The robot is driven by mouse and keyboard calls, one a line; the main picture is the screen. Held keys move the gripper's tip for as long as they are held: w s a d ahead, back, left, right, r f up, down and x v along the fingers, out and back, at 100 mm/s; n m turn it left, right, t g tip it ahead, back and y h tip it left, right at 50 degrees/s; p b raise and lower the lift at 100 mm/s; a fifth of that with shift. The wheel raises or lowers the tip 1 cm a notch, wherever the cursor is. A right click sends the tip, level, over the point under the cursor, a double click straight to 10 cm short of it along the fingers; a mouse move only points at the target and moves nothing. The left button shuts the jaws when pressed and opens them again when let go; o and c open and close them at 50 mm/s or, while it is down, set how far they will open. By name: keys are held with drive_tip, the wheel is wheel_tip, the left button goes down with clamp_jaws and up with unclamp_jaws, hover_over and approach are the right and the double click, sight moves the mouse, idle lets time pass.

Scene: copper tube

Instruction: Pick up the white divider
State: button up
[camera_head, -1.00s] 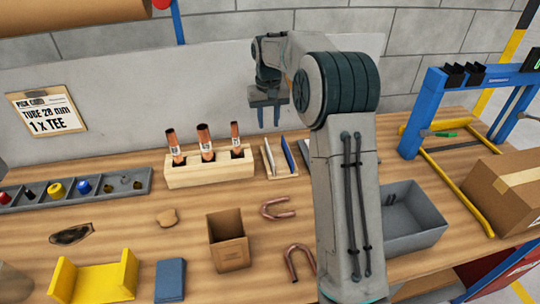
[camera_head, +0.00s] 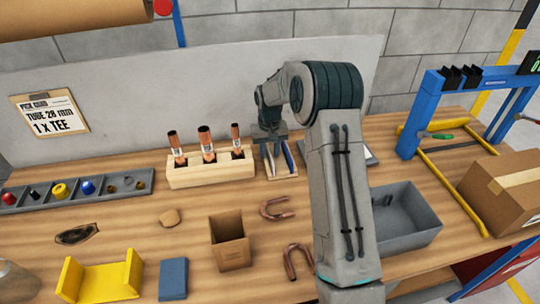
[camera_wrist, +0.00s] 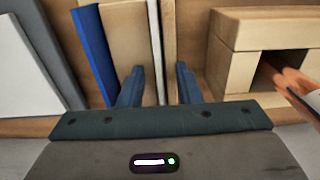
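The white divider (camera_wrist: 153,45) stands upright on edge in a wooden rack (camera_head: 283,176), beside a blue divider (camera_wrist: 96,50). In the head view my gripper (camera_head: 271,150) is down at the rack and largely hides the white divider. In the wrist view my gripper (camera_wrist: 158,86) is open. Its two fingers are on either side of the white divider, with visible gaps between them and it. The blue divider is outside the fingers, to the left in the wrist view.
A wooden block with several copper tubes (camera_head: 205,145) stands close left of the rack. A grey panel (camera_head: 362,152) lies to its right. A grey bin (camera_head: 408,233), a cardboard box (camera_head: 230,240) and copper bends (camera_head: 275,210) are nearer the front.

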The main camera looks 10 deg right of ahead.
drive_tip(key=shift+c, duration=0.3)
clamp_jaws()
